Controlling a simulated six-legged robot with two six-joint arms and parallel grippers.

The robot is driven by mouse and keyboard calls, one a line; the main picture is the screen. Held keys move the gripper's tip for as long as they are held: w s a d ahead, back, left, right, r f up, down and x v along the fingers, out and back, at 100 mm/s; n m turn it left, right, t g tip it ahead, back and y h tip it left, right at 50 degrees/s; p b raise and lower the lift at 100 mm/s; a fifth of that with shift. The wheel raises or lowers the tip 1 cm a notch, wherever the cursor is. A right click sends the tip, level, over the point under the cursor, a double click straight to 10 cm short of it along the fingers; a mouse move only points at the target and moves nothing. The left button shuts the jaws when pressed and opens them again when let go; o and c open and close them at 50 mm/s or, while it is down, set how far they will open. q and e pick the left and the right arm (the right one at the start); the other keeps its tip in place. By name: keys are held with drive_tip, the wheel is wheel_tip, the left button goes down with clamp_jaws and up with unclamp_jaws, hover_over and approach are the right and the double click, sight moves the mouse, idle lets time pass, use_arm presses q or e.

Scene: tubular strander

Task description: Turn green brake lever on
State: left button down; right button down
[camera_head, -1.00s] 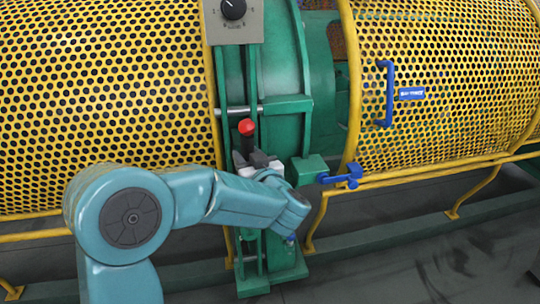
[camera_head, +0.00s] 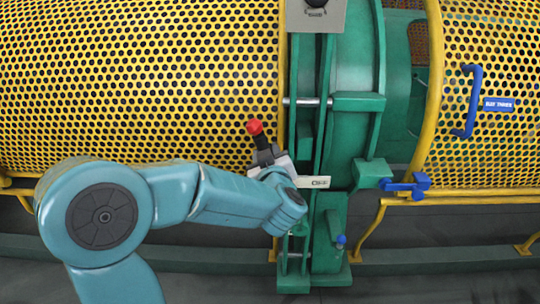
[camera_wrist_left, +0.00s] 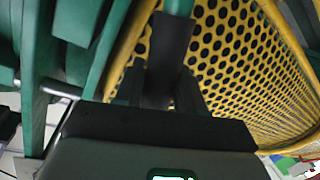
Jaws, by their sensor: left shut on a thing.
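The brake lever, seen as a dark handle with a red knob (camera_head: 255,127), leans left of the green upright frame in the head view. My left gripper (camera_head: 268,158) is at the lever just below the knob, shut on it; my wrist covers the lower part. In the left wrist view a dark grip (camera_wrist_left: 171,48) with a green bar (camera_wrist_left: 179,6) beyond it stands between my dark fingers. A white label plate (camera_head: 314,182) sits right of my wrist; its lettering is too small to read surely. My right gripper is not in view.
Yellow perforated guards (camera_head: 140,80) stand on both sides of the green frame (camera_head: 355,110). A blue handle (camera_head: 472,100) and a blue latch (camera_head: 408,185) are on the right guard. A grey dial box (camera_head: 316,14) is above. A small blue-tipped part (camera_head: 341,240) sits below.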

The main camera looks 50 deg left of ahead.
use_arm(q)
drive_tip(key=shift+s+a+f, duration=0.15)
drive_tip(key=shift+s+f, duration=0.05)
drive_tip(key=c, duration=0.8)
unclamp_jaws()
drive_tip(key=shift+s+a, duration=0.1)
drive_tip(key=shift+r, duration=0.1)
